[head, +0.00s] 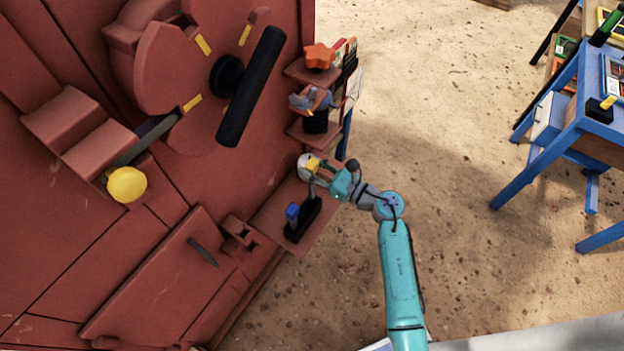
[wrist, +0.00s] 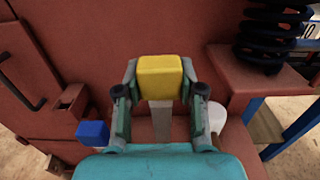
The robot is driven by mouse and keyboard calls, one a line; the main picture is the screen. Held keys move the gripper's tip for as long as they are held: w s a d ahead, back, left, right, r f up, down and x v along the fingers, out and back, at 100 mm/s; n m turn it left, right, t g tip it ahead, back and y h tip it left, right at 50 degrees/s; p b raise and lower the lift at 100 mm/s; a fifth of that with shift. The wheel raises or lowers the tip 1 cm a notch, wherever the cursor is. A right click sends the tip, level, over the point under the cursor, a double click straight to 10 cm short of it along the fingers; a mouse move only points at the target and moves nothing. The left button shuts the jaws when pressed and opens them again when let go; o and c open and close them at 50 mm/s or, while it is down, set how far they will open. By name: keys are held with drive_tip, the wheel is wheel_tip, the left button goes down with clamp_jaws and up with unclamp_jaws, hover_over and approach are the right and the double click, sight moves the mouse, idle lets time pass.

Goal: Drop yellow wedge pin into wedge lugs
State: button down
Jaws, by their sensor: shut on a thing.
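My gripper (head: 313,172) is shut on the yellow wedge pin (head: 313,162), above the lower red shelf beside the crusher. In the wrist view my gripper (wrist: 160,92) has its fingers on both sides of the pin's yellow head (wrist: 160,77), and a grey shank hangs below it. The red wedge lugs (head: 240,235) appear to be the small blocky brackets on the crusher's lower panel, left of and below my gripper in the head view. A lug also shows at the left in the wrist view (wrist: 70,105). The pin is apart from the lugs.
A coil spring (head: 315,122) and an orange knob (head: 320,56) sit on shelves above. A blue table (head: 575,125) is at right, with open sandy ground between.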

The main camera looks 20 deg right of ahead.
drive_tip(key=shift+r, duration=5.9)
drive_tip(key=v, duration=1.2)
drive_tip(key=shift+r, duration=0.45)
